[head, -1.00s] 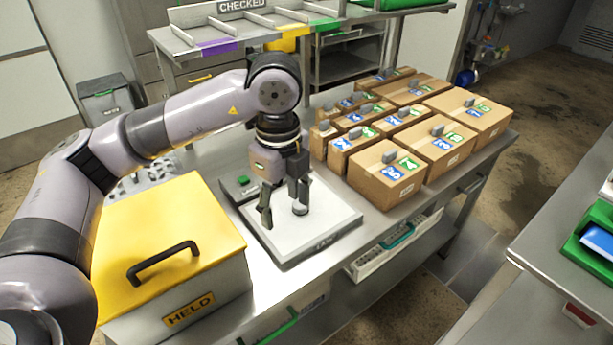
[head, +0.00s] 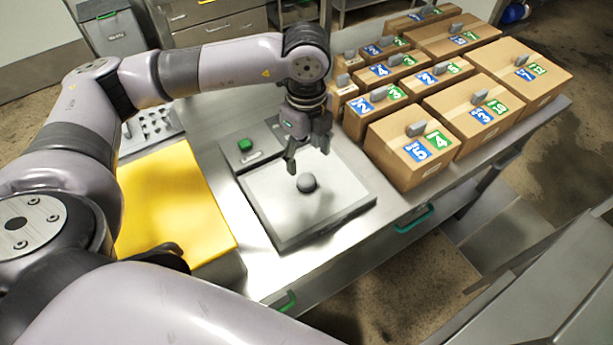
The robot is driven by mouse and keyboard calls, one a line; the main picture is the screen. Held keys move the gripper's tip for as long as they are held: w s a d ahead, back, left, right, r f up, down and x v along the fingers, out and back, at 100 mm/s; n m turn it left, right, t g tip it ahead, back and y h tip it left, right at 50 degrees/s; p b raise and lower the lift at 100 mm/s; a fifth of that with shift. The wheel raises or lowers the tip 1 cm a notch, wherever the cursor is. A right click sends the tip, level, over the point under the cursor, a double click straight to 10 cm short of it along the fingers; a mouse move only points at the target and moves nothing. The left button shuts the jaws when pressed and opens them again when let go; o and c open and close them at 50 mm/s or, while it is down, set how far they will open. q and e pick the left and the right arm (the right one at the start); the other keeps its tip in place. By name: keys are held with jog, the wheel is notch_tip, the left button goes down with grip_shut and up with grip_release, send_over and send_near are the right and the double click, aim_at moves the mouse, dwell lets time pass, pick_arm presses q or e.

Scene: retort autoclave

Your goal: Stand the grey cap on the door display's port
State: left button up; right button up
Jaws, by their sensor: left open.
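A small dark grey rounded piece (head: 307,183), which looks like the grey cap, sits on the pale top plate (head: 275,205) of a flat device. My left gripper (head: 308,152) is open just above and behind it, pointing down, with its fingers apart and nothing between them. The grey piece appears clear of both fingertips. I cannot make out a door display or its port in this view. My right gripper is not in view.
A green button (head: 245,145) is behind the plate. Several cardboard boxes (head: 395,165) with grey pieces on top stand close on the right. A yellow-lidded box (head: 175,200) is at left, partly behind my arm. Bare bench (head: 215,150) lies between it and the device.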

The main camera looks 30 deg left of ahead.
aim_at(308, 180)
pick_arm(q)
notch_tip(308, 180, down, 4)
jog(key=shift+w+r+p, duration=0.1)
jog(key=shift+p, duration=0.25)
jog(key=f, duration=0.1)
jog(key=f+p, duration=0.1)
jog(key=f, duration=0.1)
jog(key=f+p, duration=0.1)
jog(key=f, duration=0.1)
jog(key=shift+w+f, duration=0.2)
jog(key=shift+w, duration=0.05)
jog(key=shift+f, duration=0.15)
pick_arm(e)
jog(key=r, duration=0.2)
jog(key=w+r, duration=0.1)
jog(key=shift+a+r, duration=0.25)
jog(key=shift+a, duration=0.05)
pick_arm(q)
jog(key=shift+c, duration=0.6)
jog(key=c, duration=0.8)
jog(key=shift+c, duration=1.1)
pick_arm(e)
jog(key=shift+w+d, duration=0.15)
